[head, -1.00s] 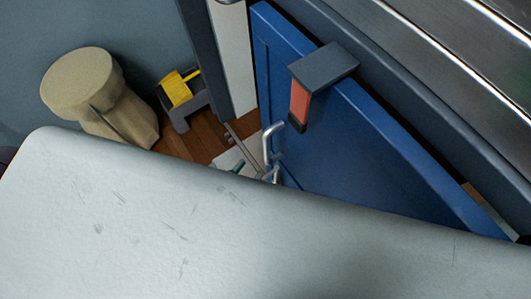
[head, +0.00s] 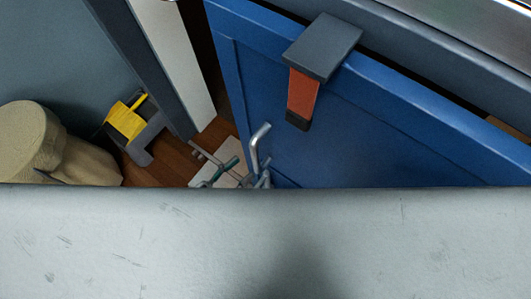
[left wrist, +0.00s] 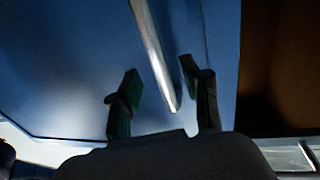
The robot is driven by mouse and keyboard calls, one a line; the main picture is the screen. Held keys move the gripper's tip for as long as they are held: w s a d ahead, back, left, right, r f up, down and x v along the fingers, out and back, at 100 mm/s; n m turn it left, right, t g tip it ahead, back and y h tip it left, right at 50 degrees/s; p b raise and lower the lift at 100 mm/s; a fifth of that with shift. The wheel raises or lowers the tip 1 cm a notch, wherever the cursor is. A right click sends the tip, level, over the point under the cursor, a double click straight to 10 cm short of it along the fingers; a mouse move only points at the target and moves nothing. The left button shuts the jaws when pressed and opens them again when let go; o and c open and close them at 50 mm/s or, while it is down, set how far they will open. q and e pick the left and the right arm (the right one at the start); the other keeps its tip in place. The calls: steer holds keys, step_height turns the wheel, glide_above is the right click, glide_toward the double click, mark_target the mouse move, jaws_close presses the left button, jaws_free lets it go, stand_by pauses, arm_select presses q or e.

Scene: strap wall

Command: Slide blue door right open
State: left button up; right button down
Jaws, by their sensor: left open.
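The blue door (head: 340,140) fills the right half of the head view, with a dark gap along its left edge. Its metal bar handle (head: 259,146) stands out near that edge. My left gripper (head: 245,174) is low beside the handle, partly hidden by a pale surface in front. In the left wrist view, the handle (left wrist: 155,55) runs down between the two dark green fingers of my left gripper (left wrist: 160,80). The fingers stand apart, and I see no clear contact with the handle. The blue door panel (left wrist: 70,65) lies behind them. My right gripper is not in view.
A grey hook with an orange-red strap (head: 304,90) hangs over the door's top. A white post (head: 178,60) stands left of the door. A yellow and grey object (head: 130,118) and a beige rounded object (head: 35,140) are farther left. Wooden floor (head: 165,163) shows between.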

mark_target(253, 161)
arm_select(q)
steer(key=x, duration=0.5)
steer(key=shift+w+d, duration=0.2)
steer(key=shift+d, duration=0.15)
jaws_close()
